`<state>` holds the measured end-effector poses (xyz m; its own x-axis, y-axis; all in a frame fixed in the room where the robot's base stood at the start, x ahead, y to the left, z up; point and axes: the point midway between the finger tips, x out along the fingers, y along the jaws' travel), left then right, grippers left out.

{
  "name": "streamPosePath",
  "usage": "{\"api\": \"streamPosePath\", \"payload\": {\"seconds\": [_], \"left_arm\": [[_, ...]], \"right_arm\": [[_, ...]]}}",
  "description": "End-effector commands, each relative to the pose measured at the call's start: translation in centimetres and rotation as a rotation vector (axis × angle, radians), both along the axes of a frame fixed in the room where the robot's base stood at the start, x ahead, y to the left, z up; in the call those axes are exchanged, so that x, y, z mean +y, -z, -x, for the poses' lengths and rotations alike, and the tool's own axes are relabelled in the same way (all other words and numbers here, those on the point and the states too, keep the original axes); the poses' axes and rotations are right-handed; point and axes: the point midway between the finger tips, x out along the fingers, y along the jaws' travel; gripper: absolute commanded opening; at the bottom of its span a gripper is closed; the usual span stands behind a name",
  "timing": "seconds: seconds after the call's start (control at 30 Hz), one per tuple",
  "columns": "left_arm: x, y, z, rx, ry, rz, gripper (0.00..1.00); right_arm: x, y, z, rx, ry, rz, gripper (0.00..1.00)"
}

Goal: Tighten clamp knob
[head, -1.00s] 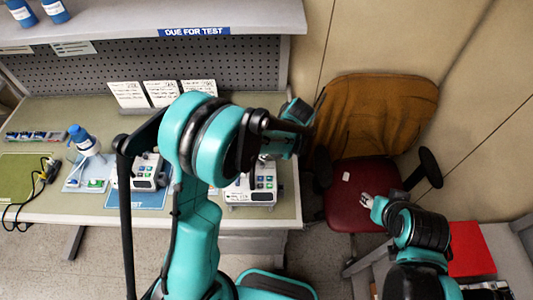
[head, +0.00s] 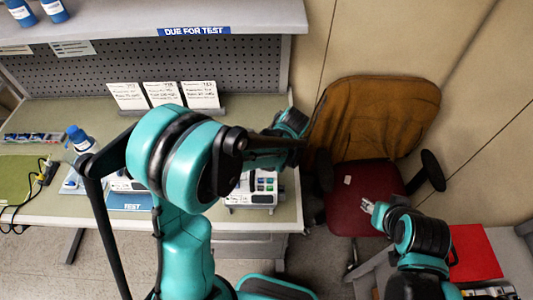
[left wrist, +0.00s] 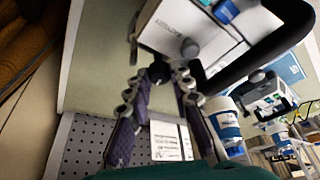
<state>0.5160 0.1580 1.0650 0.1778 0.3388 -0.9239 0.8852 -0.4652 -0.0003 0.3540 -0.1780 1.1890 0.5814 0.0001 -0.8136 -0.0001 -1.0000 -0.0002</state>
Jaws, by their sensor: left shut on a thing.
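A white infusion pump (head: 252,190) with coloured buttons stands at the right end of the bench, partly hidden by my left arm. In the left wrist view its pale housing (left wrist: 168,32) is at the top, close to my fingers. My left gripper (left wrist: 160,77) is shut on a small dark clamp knob (left wrist: 158,70) beside the housing. A grey round part (left wrist: 188,48) sits just right of it. In the head view my left fingers are hidden behind the arm. My right gripper (head: 368,207) is open and empty, over the red chair seat.
Three white cards (head: 162,94) stand at the back of the bench (head: 90,108). A blue-capped bottle (head: 80,140) and another pump, mostly hidden by my arm, are further left. An orange-backed chair (head: 380,115) stands right of the bench, and a red folder (head: 474,254) lies at lower right.

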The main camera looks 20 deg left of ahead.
Motion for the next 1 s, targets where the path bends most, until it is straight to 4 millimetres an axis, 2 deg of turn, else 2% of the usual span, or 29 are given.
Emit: {"api": "streamPosePath", "payload": {"seconds": [0.17,0.2,0.23,0.5,0.63,0.77,1.0], "left_arm": [[0.0,0.0,0.0,0.0,-0.001,0.0,0.0],[0.0,0.0,0.0,0.0,-0.001,0.0,0.29],[0.0,0.0,0.0,0.0,-0.001,0.0,0.3],[0.0,-0.1,0.0,0.0,-0.001,0.0,0.3],[-0.3,-0.9,0.2,0.001,0.0,0.0,0.3],[-1.1,-3.1,0.7,0.001,0.0,0.0,0.3],[-2.9,-7.9,1.6,0.0,0.001,0.0,0.3]], "right_arm": [[0.0,0.0,0.0,0.0,0.0,0.0,0.4],[0.0,0.0,0.0,0.0,0.0,0.0,0.4],[0.0,0.0,0.0,0.0,0.0,0.0,0.4],[0.0,0.0,0.0,0.0,0.0,0.0,0.4],[0.0,0.0,0.0,0.0,0.0,0.0,0.4],[0.0,0.0,0.0,0.0,0.0,0.0,0.4],[0.0,0.0,0.0,0.0,0.0,0.0,0.4]]}}
